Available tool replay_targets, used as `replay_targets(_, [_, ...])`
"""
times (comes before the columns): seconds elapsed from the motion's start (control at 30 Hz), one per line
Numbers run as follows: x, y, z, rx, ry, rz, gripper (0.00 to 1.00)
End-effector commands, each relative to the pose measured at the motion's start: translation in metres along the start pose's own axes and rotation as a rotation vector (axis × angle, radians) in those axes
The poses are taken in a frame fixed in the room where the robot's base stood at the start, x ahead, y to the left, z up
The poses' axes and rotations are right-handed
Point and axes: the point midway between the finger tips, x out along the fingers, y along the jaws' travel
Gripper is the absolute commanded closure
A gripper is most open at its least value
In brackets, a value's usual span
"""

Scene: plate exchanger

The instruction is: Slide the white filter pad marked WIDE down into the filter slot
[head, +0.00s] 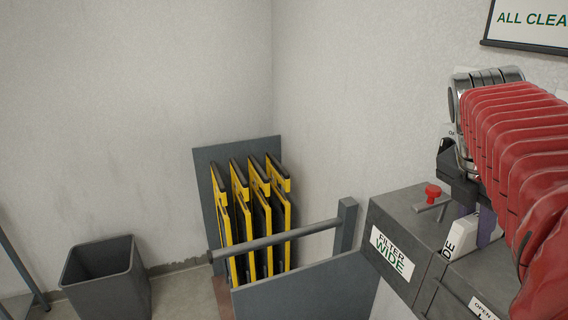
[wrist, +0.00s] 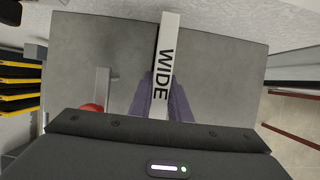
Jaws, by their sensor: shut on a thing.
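The white filter pad marked WIDE (wrist: 168,60) is held between the two purple fingers of my gripper (wrist: 163,98). In the head view, my gripper (head: 475,218) is at the right, pointing down, and the pad (head: 455,240) shows only partly, with the letters DE on it. The pad is over or against the top of the grey filter housing (head: 395,215), which bears a FILTER WIDE label (head: 391,253). The slot itself is hidden, and I cannot tell whether the pad's lower edge is inside it.
A red knob (head: 432,193) stands on the housing close left of my gripper. A rail (head: 280,240) and a rack of yellow-edged plates (head: 250,215) are left of it. A grey bin (head: 105,280) stands far left. A wall sign (head: 530,22) hangs upper right.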

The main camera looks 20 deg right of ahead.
Motion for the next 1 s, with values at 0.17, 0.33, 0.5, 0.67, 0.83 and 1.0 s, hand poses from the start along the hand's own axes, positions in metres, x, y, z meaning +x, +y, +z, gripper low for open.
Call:
replay_targets(0.17, [0.005, 0.0, -0.002, 0.0, 0.0, -0.001, 1.0])
replay_targets(0.33, [0.011, 0.0, -0.005, -0.001, 0.004, -0.003, 1.0])
replay_targets(0.5, [0.016, 0.0, -0.007, 0.0, 0.008, -0.004, 1.0])
replay_targets(0.67, [0.017, 0.0, -0.007, 0.001, 0.01, -0.005, 1.0])
replay_targets(0.83, [0.018, 0.0, -0.007, 0.003, 0.012, -0.004, 0.78])
replay_targets(1.0, [0.018, 0.0, -0.007, 0.005, 0.012, -0.005, 0.66])
